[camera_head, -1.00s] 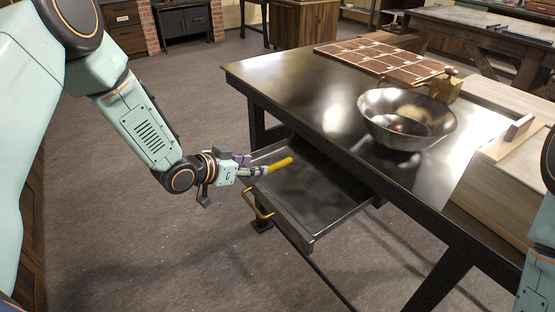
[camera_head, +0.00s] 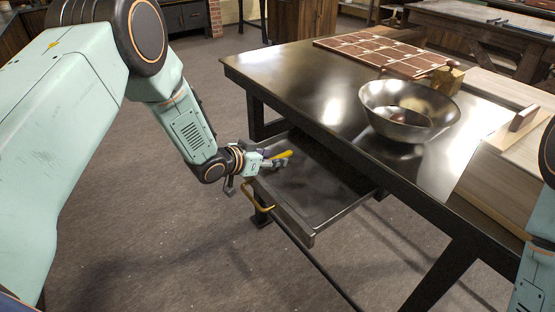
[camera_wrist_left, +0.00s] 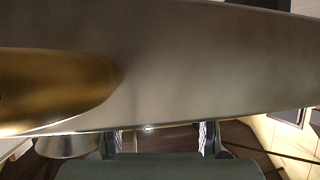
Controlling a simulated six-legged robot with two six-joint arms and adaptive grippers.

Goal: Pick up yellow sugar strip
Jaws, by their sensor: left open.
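The yellow sugar strip (camera_head: 284,154) is at the back left of the open drawer (camera_head: 318,213) in the head view, partly hidden by my left gripper. My left gripper (camera_head: 277,163) is open, over the drawer's left side and close beside the strip. I cannot tell whether they touch. In the left wrist view my two fingers (camera_wrist_left: 160,138) show at the bottom edge. A blurred golden shape (camera_wrist_left: 50,88) fills the left there, in front of a large grey surface; I cannot tell what it is. My right gripper is out of view.
The drawer has a brass handle (camera_head: 257,197) on its front and hangs below the dark table (camera_head: 290,75). A metal bowl (camera_head: 385,118) holding something brown, a tiled brown slab (camera_head: 378,55) and a wooden box (camera_head: 500,185) are on top. The rest of the drawer looks empty.

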